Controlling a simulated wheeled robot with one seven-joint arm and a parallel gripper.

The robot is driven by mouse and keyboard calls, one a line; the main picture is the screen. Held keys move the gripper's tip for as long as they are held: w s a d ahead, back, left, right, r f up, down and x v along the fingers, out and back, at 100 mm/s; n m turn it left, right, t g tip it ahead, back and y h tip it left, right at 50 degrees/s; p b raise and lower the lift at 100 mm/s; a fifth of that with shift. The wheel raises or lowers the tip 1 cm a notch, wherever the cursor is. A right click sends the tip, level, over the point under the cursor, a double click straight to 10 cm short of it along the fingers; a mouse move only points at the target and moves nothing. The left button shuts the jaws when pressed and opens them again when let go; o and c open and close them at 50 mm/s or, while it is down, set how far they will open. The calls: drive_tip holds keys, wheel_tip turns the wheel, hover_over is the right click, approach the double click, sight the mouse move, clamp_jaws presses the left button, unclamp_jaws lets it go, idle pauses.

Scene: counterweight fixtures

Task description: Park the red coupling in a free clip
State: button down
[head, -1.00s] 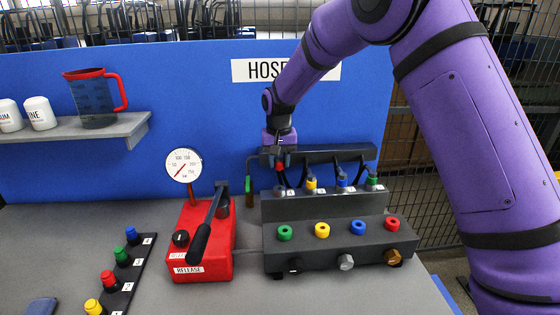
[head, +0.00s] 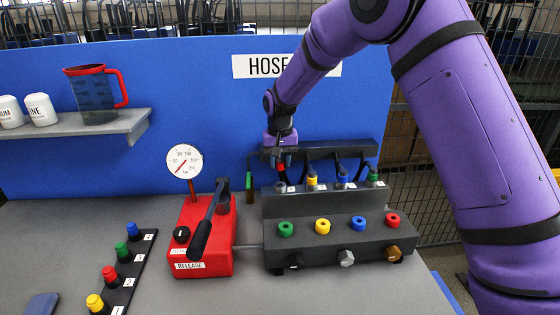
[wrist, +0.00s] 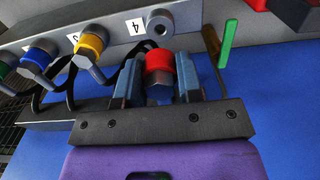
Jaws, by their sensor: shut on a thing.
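My gripper (wrist: 159,76) is shut on the red coupling (wrist: 158,62), with one blue-grey finger on each side of it. In the head view my gripper (head: 281,164) hangs above the left end of the fixture's back row. Just beyond the coupling in the wrist view is a bare grey round fitting (wrist: 160,22), near a label reading 4. The same row holds a yellow coupling (head: 312,180), a blue coupling (head: 342,178) and a green coupling (head: 372,176), each with a black hose. I cannot tell which parts are the clips.
The front step carries green (head: 286,228), yellow, blue and red (head: 393,220) rings. A dark bar (head: 325,150) runs behind the row. A green-handled lever (wrist: 229,42) stands close beside my gripper. A red pump (head: 200,255) and a rack of coloured caps (head: 128,275) are left.

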sight(280, 170)
drive_tip(key=shift+f, duration=0.15)
drive_tip(key=shift+f, duration=1.35)
drive_tip(key=shift+f, duration=0.15)
drive_tip(key=shift+f, duration=0.65)
drive_tip(key=shift+f, duration=0.15)
drive_tip(key=shift+f, duration=0.5)
drive_tip(key=shift+s+f, duration=0.1)
drive_tip(key=shift+f, duration=0.15)
idle(0.6)
